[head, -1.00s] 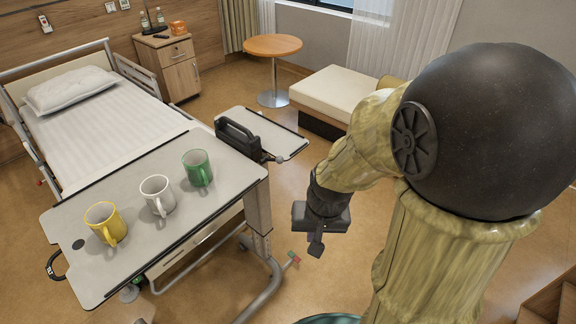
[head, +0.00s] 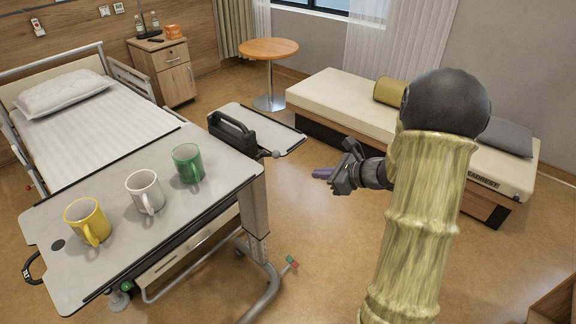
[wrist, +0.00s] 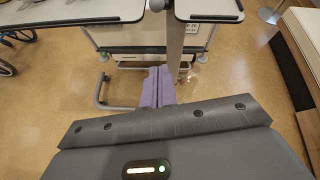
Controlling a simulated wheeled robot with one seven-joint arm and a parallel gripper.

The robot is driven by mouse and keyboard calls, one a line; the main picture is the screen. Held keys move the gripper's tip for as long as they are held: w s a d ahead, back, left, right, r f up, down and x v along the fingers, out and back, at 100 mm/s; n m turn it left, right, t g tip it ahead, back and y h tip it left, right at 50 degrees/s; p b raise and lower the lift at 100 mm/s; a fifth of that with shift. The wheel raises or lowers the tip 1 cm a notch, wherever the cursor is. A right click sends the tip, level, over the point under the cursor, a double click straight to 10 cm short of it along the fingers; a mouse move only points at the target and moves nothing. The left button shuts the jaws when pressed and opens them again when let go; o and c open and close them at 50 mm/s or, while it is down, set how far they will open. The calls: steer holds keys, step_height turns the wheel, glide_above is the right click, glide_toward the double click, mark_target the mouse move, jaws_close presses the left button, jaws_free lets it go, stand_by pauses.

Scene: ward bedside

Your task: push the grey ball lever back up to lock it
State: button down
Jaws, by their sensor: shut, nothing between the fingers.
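The grey ball lever (head: 276,154) sticks out at the near right edge of the overbed table (head: 120,235), by the black box-shaped part. Its ball end also shows at the top of the wrist view (wrist: 157,5). My gripper (head: 318,173) is to the right of the ball, apart from it, with its purple fingers pointing left towards the table. In the wrist view the fingers (wrist: 158,88) are together and empty, in front of the table's column. The ball lies beyond the fingertips there. How far the lever is tilted is hard to tell.
Yellow (head: 87,221), white (head: 145,192) and green (head: 188,163) mugs stand on the table. A small side leaf (head: 262,128) lies behind the lever. A long couch (head: 345,103) stands behind my arm. Open floor lies between table and couch.

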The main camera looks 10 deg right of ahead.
steer(key=shift+w+d+r, duration=0.1)
steer(key=shift+w+d, duration=0.05)
steer(key=shift+d, duration=0.15)
steer(key=shift+w+a, duration=0.1)
steer(key=p, duration=0.3)
glide_toward(269, 155)
steer(key=f, duration=0.1)
steer(key=w+f, duration=0.1)
steer(key=f, duration=0.1)
steer(key=w+f, duration=0.1)
steer(key=shift+w+a+f, duration=0.1)
steer(key=shift+a+f, duration=0.1)
steer(key=shift+a, duration=0.15)
steer(key=shift+r, duration=0.15)
